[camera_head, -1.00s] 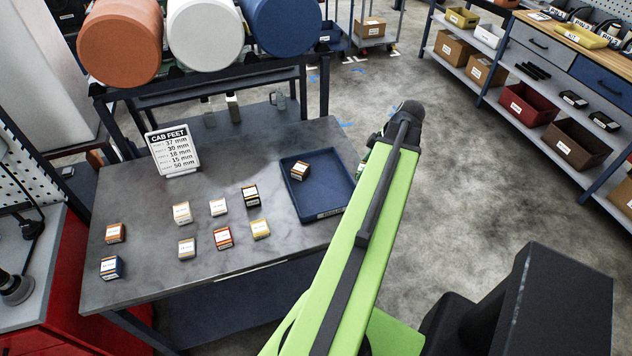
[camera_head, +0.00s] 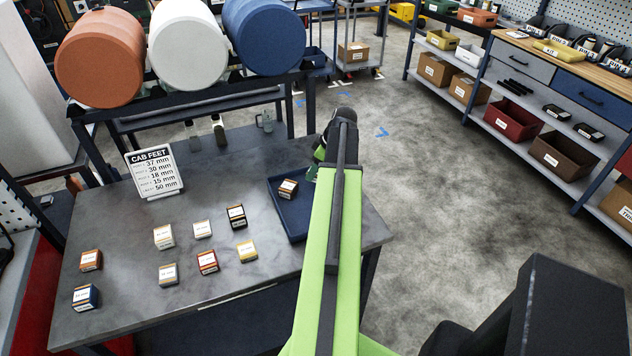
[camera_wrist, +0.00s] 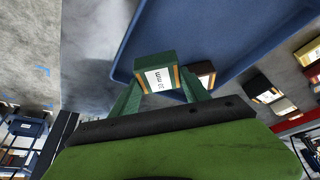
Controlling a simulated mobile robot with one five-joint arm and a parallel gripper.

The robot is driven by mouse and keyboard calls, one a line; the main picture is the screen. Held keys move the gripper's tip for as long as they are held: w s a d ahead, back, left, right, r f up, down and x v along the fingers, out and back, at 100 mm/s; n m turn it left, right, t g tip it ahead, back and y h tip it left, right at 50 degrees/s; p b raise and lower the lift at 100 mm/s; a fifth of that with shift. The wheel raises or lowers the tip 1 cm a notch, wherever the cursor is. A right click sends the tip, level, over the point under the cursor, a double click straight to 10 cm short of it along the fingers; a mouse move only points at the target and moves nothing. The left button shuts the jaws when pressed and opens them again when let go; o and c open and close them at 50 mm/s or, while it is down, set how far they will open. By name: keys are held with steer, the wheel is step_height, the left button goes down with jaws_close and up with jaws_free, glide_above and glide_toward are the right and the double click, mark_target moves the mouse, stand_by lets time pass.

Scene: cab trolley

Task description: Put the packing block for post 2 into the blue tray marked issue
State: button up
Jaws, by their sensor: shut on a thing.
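My gripper (camera_wrist: 160,92) is shut on a dark green block (camera_wrist: 150,62) in the wrist view. Its white label ends in "0 mm"; the first digit is hard to read. The blue tray (camera_wrist: 235,30) lies beyond the held block there, and in the head view the tray (camera_head: 291,222) sits at the table's right end, partly behind my arm. A brown block (camera_head: 288,188) lies in the tray. The gripper's fingers and held block are mostly hidden by my arm in the head view. A sign (camera_head: 154,172) headed "CAB FEET" lists mm sizes, seemingly by post.
Several small labelled blocks, including a black one (camera_head: 236,216) and a yellow one (camera_head: 247,251), stand on the grey table (camera_head: 120,225) left of the tray. Large drums (camera_head: 188,40) are racked behind. Open floor lies right of the table; shelving stands beyond.

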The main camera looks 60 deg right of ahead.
mark_target(316, 176)
steer(key=shift+f+b, duration=2.2)
steer(key=o, duration=1.4)
steer(key=shift+r, duration=0.1)
steer(key=shift+r, duration=0.1)
steer(key=shift+r+p, duration=0.25)
steer(key=shift+p, duration=0.2)
steer(key=p+v, duration=1)
steer(key=v, duration=0.1)
steer(key=shift+s+r+p, duration=0.3)
steer(key=shift+p, duration=0.05)
